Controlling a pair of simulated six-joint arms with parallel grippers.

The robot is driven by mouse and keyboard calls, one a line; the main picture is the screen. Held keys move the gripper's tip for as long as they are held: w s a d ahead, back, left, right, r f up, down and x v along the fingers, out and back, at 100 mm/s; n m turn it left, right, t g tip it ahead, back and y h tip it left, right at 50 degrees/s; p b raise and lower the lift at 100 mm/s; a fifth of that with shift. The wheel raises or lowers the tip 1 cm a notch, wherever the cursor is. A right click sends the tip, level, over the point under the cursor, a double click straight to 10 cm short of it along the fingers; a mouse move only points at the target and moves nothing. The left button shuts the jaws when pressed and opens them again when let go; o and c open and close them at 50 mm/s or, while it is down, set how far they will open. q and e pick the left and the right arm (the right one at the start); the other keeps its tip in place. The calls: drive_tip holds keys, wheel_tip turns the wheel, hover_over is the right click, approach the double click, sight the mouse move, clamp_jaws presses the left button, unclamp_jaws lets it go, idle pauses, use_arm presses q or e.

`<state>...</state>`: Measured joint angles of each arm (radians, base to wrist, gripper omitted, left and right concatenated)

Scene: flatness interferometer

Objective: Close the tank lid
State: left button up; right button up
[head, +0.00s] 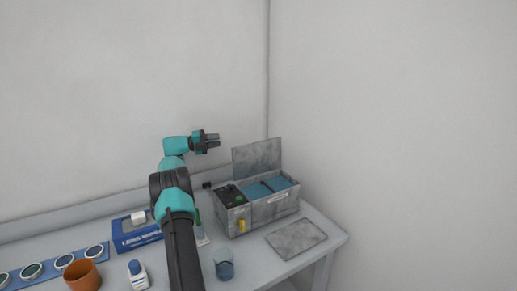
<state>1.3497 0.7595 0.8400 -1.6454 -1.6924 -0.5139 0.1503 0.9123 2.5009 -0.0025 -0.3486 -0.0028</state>
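The grey tank (262,212) stands on the table at the right, a long box with blue showing inside its right part. Its lid, a mottled grey plate (257,158), stands upright along the back edge, so the tank is open on top there. My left gripper (213,141) is up to the left of the raised lid, above and behind the tank's left end, pointing right. Its fingers look apart with nothing between them, and it does not touch the lid. My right gripper is not in view.
A flat grey plate (296,238) lies in front of the tank. A glass of blue liquid (224,265), a white bottle (138,275), an orange cup (82,276), a blue box (135,236) and a strip of round lenses (50,269) stand left. Walls close off the back and right.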

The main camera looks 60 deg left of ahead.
sight(251, 147)
use_arm(q)
drive_tip(key=s+f, duration=0.1)
drive_tip(key=s+f+g, duration=0.1)
drive_tip(key=f, duration=0.1)
drive_tip(key=shift+d+m+g+h, duration=0.15)
drive_tip(key=shift+m+g+h, duration=0.15)
drive_tip(key=shift+m, duration=0.1)
drive_tip(key=shift+w, duration=0.1)
drive_tip(key=x, duration=1.7)
drive_tip(key=shift+w+d+r, duration=0.1)
drive_tip(key=shift+r, duration=0.05)
drive_tip(key=shift+c, duration=0.2)
clamp_jaws()
